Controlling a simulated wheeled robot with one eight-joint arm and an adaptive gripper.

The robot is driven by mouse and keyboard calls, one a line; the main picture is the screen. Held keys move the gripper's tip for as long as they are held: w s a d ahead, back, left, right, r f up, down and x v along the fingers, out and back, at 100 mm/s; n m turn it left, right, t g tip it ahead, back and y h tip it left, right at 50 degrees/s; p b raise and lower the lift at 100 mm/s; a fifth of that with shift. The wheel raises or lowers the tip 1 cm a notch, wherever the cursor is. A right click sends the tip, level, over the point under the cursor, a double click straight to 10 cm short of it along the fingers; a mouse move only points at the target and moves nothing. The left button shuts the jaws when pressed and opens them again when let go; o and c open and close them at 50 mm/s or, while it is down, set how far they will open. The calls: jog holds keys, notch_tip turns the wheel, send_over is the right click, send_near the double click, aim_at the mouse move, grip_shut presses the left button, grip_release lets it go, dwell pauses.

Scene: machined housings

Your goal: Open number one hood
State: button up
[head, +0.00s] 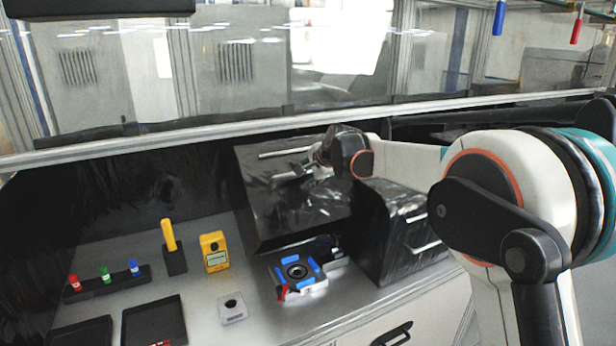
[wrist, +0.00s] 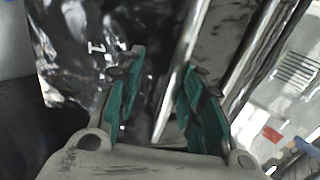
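The number one hood (head: 280,212) is a glossy black cover at the middle of the head view. A white "1" is printed on its black surface (wrist: 75,75) in the wrist view. A silver bar handle (wrist: 178,85) runs diagonally between my gripper's teal-padded fingers. My gripper (head: 312,172) is at the upper part of the hood in the head view, beside the bar. In the wrist view my gripper (wrist: 162,85) has its fingers apart, with gaps visible around the bar. I cannot tell how far the hood is raised.
A second black hood (head: 385,245) with a silver handle stands to the right. A blue-and-white fixture (head: 297,285) sits below the first hood. A yellow meter (head: 214,252), a yellow-handled tool (head: 169,237), a peg rack (head: 105,284) and dark trays (head: 153,325) are on the left.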

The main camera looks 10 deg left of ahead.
jog(key=shift+s+d+r, duration=0.1)
jog(key=shift+r, duration=0.05)
jog(key=s+d, duration=0.7)
jog(key=s, duration=0.3)
jog(key=shift+s+r, duration=0.25)
jog(key=s+d+f+n+h+b, duration=0.1)
jog(key=s+d+f+n+b, duration=0.2)
jog(key=s+d+f+b, duration=0.45)
jog(key=s+d+f+n+h+b, duration=0.25)
jog(key=s+d, duration=0.25)
jog(key=s, duration=0.6)
jog(key=s+d+f+n+b, duration=0.3)
jog(key=s+d+f+b, duration=0.3)
jog(key=s, duration=0.4)
jog(key=s+d+f+n+g+h+b, duration=0.1)
jog(key=s+d+f+b, duration=0.3)
jog(key=s+f, duration=0.6)
jog(key=shift+s+d+f+n+h, duration=0.35)
jog(key=shift+s+d+n+h, duration=0.15)
jog(key=shift+d+n, duration=0.4)
